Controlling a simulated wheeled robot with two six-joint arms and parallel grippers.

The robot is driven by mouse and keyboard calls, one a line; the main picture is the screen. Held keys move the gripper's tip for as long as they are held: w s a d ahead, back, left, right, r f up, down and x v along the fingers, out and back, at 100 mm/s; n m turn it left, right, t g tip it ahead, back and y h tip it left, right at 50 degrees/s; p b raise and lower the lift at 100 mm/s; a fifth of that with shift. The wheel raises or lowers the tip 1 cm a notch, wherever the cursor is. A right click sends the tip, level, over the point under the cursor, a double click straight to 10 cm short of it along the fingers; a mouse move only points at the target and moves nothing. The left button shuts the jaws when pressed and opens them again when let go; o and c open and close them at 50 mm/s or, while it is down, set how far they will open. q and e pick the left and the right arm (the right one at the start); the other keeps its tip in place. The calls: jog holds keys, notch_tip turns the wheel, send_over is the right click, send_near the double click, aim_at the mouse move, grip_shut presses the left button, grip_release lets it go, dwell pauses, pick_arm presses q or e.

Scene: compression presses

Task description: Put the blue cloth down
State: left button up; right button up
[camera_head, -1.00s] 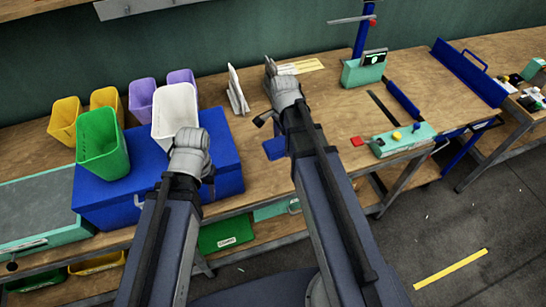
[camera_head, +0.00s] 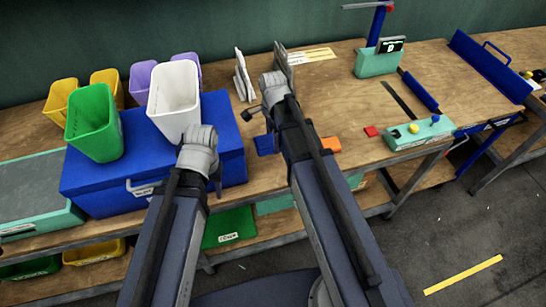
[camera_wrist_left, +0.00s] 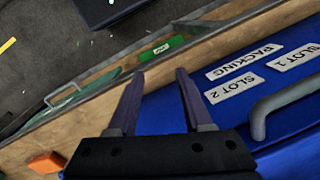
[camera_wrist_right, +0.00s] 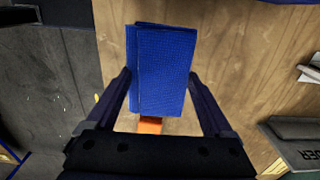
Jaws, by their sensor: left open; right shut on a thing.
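The blue cloth (camera_wrist_right: 165,70) is a folded rectangle between the fingers of my right gripper (camera_wrist_right: 160,74), which is shut on it. In the head view a corner of the cloth (camera_head: 265,145) shows left of my right forearm, over the wooden table (camera_head: 330,95); the forearm hides the rest. I cannot tell how high it is above the wood. My left gripper (camera_wrist_left: 158,74) is open and empty, by the front of the blue box (camera_wrist_left: 185,100).
An orange block (camera_head: 330,144) lies near the table's front edge, partly under the cloth in the right wrist view. Bins, including a white bin (camera_head: 174,103), stand left. Bare wood lies mid-table.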

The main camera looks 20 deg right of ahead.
aim_at(273, 159)
jog(key=shift+f+b, duration=3.35)
jog(key=shift+f, duration=0.55)
jog(key=shift+f, duration=0.25)
jog(key=o, duration=0.9)
jog(key=shift+r, duration=0.1)
notch_tip(273, 159, up, 12)
jog(key=p, duration=1.2)
jog(key=shift+r, duration=0.2)
jog(key=shift+s, duration=0.1)
